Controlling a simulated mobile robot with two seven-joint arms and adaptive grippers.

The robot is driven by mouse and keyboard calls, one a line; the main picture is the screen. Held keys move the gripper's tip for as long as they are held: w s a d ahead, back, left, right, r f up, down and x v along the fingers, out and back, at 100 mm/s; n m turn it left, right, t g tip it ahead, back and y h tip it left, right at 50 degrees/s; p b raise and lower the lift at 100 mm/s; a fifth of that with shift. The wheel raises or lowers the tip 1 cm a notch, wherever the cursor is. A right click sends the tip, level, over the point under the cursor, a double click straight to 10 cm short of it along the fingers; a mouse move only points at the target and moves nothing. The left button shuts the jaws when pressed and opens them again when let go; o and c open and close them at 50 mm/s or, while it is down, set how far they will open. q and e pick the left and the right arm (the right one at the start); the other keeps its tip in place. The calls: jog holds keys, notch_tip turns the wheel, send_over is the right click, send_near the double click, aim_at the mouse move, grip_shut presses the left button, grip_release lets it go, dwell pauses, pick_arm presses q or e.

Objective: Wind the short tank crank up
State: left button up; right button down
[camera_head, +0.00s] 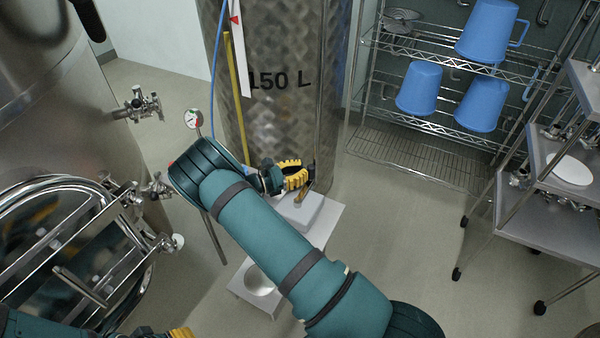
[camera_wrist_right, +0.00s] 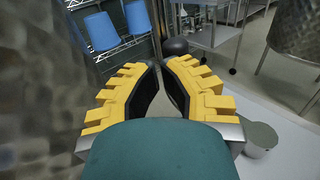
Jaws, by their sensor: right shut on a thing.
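The short steel tank (camera_head: 275,110) marked 150 L stands at the middle of the head view. My right gripper (camera_head: 297,176) is against its lower front, with its yellow fingers shut. A small dark part (camera_head: 311,170) shows just beyond the fingertips; it looks like part of the crank, most of which is hidden. In the right wrist view the fingers (camera_wrist_right: 160,72) converge, with a dark rounded thing (camera_wrist_right: 175,46) past the tips that I cannot identify surely. My left gripper (camera_head: 178,333) shows only as a yellow edge at the bottom; its jaws are cut off.
A larger steel vat (camera_head: 40,90) with valves and an open hatch stands at left. A wire rack (camera_head: 420,125) with blue jugs (camera_head: 418,88) is behind at right. A wheeled cart (camera_head: 525,205) stands at right.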

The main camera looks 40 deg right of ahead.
notch_tip(320, 180, up, 9)
jog(key=shift+r, duration=0.15)
dwell(0.6)
